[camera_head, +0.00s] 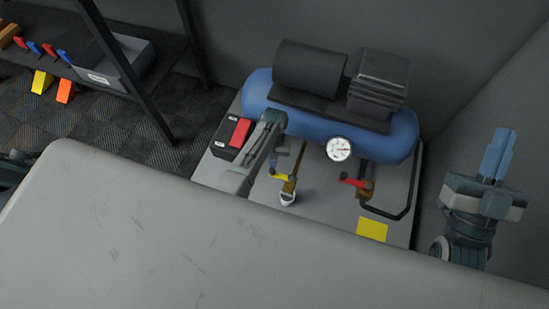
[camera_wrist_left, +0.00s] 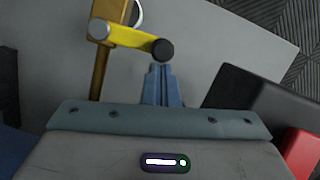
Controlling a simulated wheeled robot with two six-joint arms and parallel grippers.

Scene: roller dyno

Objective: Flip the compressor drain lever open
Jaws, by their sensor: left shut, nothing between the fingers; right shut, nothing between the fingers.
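The compressor (camera_head: 330,110) is a blue tank with a black motor on a grey plate. Under it, a yellow lever (camera_head: 281,177) sits on a brass pipe, and a red lever (camera_head: 355,182) sits on another fitting to its right. My left gripper (camera_head: 273,167) is shut and empty beside the yellow lever. In the left wrist view the yellow lever (camera_wrist_left: 130,40) runs from a grey pivot on the brass pipe (camera_wrist_left: 100,70) to a black knob, just beyond the shut fingertips (camera_wrist_left: 160,68); contact cannot be told. My right gripper (camera_head: 497,155) is shut and empty at the right, away from the compressor.
A black box with a red top (camera_head: 240,132) stands left of my left gripper. A gauge (camera_head: 339,149) and a black bent pipe (camera_head: 400,212) are at the right. A yellow square (camera_head: 372,229) lies on the plate. A shelf with a grey bin (camera_head: 125,65) is at upper left.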

